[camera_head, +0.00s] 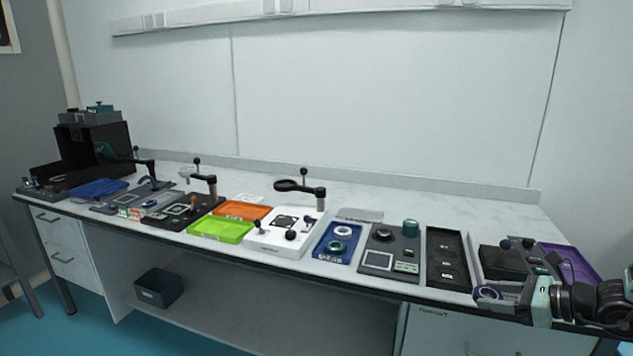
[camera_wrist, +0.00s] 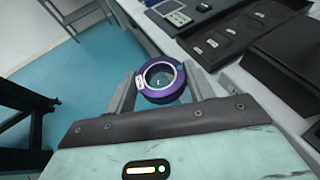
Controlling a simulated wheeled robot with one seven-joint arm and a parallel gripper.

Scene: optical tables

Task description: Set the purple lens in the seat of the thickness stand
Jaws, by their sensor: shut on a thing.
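The purple lens (camera_wrist: 163,96) is a purple ring around clear glass with a small white label. It sits between the two fingers of my gripper (camera_wrist: 162,80), which is shut on it. In the head view the lens (camera_head: 487,292) is at the lower right, held at the table's front edge by my gripper (camera_head: 497,298). The thickness stand appears to be the dark grey plate (camera_head: 393,247) with a round dark seat, a teal cylinder and a small display, to the left of my gripper. In the wrist view only its display corner (camera_wrist: 180,13) shows; the seat is out of frame.
A black tray (camera_head: 447,258) with several recesses lies between the plate and my gripper. A blue tray (camera_head: 338,243) with ring parts is left of the plate. A black box (camera_head: 502,262) and purple tray (camera_head: 580,262) are near my arm. Open floor (camera_wrist: 80,70) shows beyond the table edge.

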